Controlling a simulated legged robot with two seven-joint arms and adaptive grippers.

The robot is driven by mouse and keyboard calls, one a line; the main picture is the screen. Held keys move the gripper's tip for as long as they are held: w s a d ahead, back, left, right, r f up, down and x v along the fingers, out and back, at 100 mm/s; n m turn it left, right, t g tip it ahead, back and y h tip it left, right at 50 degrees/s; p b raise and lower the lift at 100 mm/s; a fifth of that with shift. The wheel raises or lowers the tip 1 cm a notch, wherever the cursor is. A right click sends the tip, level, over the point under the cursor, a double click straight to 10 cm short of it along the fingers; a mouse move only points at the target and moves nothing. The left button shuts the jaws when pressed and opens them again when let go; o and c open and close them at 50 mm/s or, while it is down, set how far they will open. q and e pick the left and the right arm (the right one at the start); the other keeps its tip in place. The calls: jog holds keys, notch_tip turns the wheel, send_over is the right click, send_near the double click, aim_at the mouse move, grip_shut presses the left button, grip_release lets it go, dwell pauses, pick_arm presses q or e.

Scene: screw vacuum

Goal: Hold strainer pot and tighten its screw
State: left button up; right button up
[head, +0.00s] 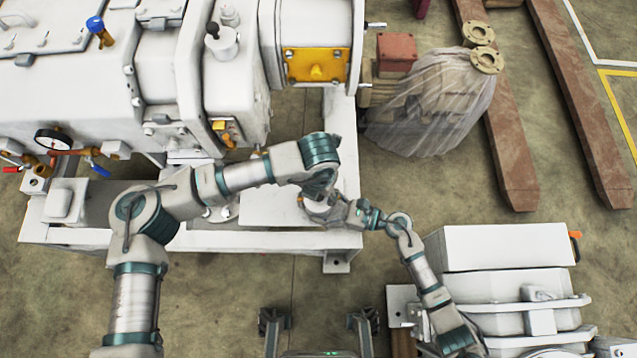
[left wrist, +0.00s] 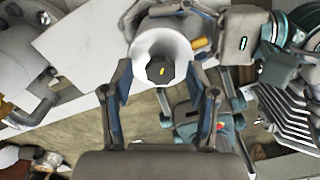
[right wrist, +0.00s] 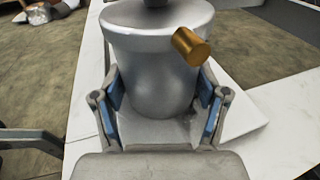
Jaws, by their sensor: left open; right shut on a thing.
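The strainer pot (right wrist: 155,75) is a grey-white metal cup with a wide rim and a brass stub (right wrist: 191,46) on its side. It stands upright on a white surface. My right gripper (right wrist: 160,100) is shut on its body, one blue-padded finger on each side. In the left wrist view the pot (left wrist: 151,43) is seen from above, with a dark screw (left wrist: 160,70) on top. My left gripper (left wrist: 158,79) is open, its fingers to either side of the screw with gaps. In the head view my left wrist partly covers the pot (head: 313,210).
A white machine frame (head: 290,240) carries the large vacuum unit (head: 190,75) with a gauge (head: 52,139) and valves. A white boxy machine (head: 505,250) stands at the lower right. A plastic-wrapped part (head: 430,110) and reddish beams (head: 510,150) lie at the upper right.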

pick_arm(q)
grip_shut()
jog(key=shift+m, duration=0.3)
jog(key=m, duration=0.6)
jog(key=shift+m, duration=0.3)
jog(key=m, duration=0.3)
jog(key=shift+m, duration=0.3)
jog(key=shift+a+r+m, duration=0.1)
jog(key=shift+m, duration=1.8)
